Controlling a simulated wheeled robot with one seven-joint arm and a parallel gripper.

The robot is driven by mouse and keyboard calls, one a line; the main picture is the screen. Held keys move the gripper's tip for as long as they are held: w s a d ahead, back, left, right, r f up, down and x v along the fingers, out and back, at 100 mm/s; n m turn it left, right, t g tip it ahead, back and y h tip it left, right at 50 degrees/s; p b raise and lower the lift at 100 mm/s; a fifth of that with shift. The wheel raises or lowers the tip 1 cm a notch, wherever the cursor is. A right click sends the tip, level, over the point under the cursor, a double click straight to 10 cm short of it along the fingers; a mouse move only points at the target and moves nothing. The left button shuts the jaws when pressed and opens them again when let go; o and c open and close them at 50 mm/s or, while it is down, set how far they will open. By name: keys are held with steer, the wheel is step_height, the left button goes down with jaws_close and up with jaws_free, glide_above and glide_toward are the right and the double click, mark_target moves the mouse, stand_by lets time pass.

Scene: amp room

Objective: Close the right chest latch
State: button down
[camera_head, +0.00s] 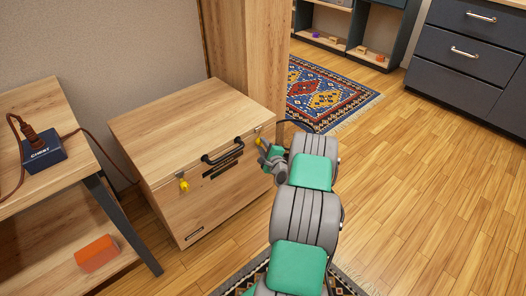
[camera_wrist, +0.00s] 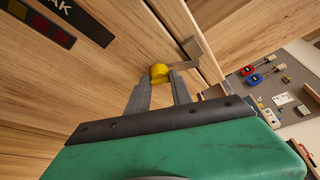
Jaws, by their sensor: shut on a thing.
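The wooden chest (camera_head: 205,150) stands against the wall with its lid down and a black handle (camera_head: 222,152) on its front. The right chest latch (camera_head: 259,142) has a yellow end and sits at the front's right corner. In the wrist view the latch's yellow knob (camera_wrist: 160,73) is between my fingertips, and a metal piece (camera_wrist: 192,54) runs from it toward the lid seam. My gripper (camera_head: 267,158) is shut on the latch; it also shows in the wrist view (camera_wrist: 160,86). The left latch (camera_head: 183,184) also has a yellow end. Whether the right latch is fastened is unclear.
A wooden table (camera_head: 38,105) with a dark blue box (camera_head: 43,153) and cable stands left of the chest. An orange block (camera_head: 97,253) lies on its lower shelf. A wooden post (camera_head: 244,50) rises behind the chest. Floor (camera_head: 430,190) at right is clear.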

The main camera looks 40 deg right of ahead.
steer(key=n+b, duration=0.1)
steer(key=b, duration=0.1)
steer(key=f+n+t+h+b, duration=0.1)
steer(key=n+b, duration=0.1)
steer(key=b, duration=0.1)
steer(key=shift+a, duration=0.1)
steer(key=shift+r+n+t+b, duration=0.15)
steer(key=shift+n+t+b, duration=0.15)
steer(key=shift+n+b, duration=0.5)
steer(key=shift+r, duration=0.15)
steer(key=c, duration=1.1)
jaws_free()
steer(key=p+v, duration=0.1)
steer(key=v, duration=0.6)
steer(key=shift+s+a, duration=0.2)
steer(key=shift+s, duration=0.15)
